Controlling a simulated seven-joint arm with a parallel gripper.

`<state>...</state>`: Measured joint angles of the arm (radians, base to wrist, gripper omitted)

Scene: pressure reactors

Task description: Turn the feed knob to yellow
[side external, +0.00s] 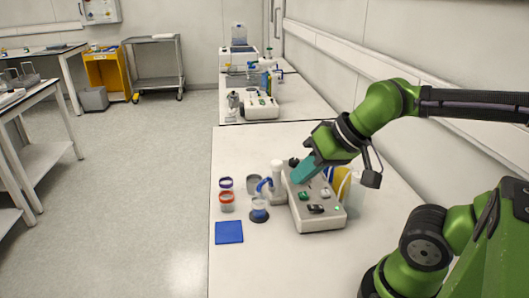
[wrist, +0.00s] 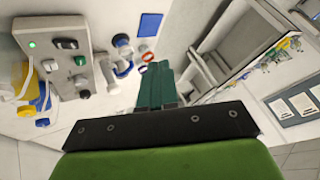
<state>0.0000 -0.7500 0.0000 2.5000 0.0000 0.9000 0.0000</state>
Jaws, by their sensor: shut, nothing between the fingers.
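A pale grey control box (side external: 322,217) stands on the white bench, with several knobs on its sloped top. A dark knob (side external: 316,208) and a green knob (side external: 303,195) show on its near part; another dark knob (side external: 294,162) is at its far end. In the wrist view the box (wrist: 40,15) is at upper left, with a black knob (wrist: 66,44), a green knob (wrist: 80,60) and a dark knob (wrist: 84,93). No feed label or yellow mark is readable. My gripper (side external: 297,182) has teal fingers, shut and empty, over the box's far half; its fingertips (wrist: 165,68) appear beside the box.
Left of the box are a small stirrer-like device (side external: 277,180), a blue-and-clear vessel (side external: 259,210), red-ringed (side external: 227,202) and purple-ringed jars, and a blue pad (side external: 229,232). The bench front is clear.

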